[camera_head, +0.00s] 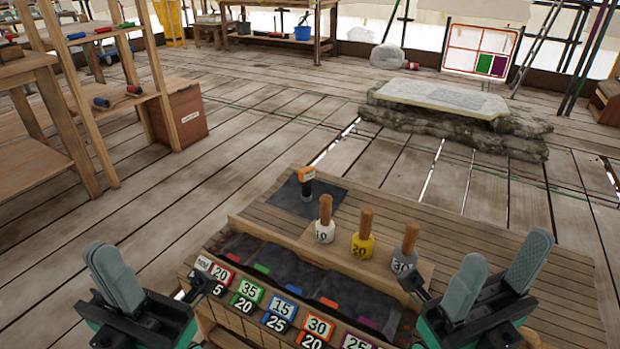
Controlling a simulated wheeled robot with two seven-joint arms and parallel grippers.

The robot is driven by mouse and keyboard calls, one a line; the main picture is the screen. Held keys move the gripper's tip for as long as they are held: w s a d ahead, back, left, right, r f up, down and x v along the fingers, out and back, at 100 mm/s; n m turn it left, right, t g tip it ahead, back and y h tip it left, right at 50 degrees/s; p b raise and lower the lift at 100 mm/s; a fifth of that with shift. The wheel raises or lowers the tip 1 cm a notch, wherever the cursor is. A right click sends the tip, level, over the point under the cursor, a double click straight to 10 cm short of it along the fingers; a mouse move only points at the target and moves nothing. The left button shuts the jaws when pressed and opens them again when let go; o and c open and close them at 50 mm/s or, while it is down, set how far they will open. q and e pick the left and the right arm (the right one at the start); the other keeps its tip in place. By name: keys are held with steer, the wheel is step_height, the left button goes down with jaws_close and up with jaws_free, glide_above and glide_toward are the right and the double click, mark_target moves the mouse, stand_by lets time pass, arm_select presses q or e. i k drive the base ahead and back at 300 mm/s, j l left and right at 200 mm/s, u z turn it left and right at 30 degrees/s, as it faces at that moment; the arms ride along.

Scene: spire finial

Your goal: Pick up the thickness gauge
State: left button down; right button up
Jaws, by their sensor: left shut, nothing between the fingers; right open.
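A small upright tool with a dark body and an orange and white head (307,183) stands on a dark mat (330,205) at the far left of the wooden bench (480,225). It looks like the thickness gauge, but it is too small to be sure. My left gripper (118,275) is shut and empty at the lower left, off the bench's near left corner. My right gripper (498,277) is open and empty at the lower right, above the bench. Both grippers are well apart from the tool.
Wooden-handled pieces marked 10 (324,231), 20 (362,244) and 30 (404,262) stand in a row on the bench. A dark sloped trough (285,266) with coloured, numbered labels runs along the near side. The bench's right part is bare. Wooden shelves (110,100) stand far left.

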mark_target(305, 174)
steer(key=i+j, duration=0.7)
steer(key=i, duration=0.2)
steer(key=i+j+z, duration=0.1)
steer(key=z, duration=0.25)
steer(key=i+j+z, duration=0.15)
steer(key=z, duration=0.2)
steer(key=i+j+z, duration=0.1)
steer(key=z, duration=0.25)
steer(key=j+z, duration=0.1)
steer(key=z, duration=0.35)
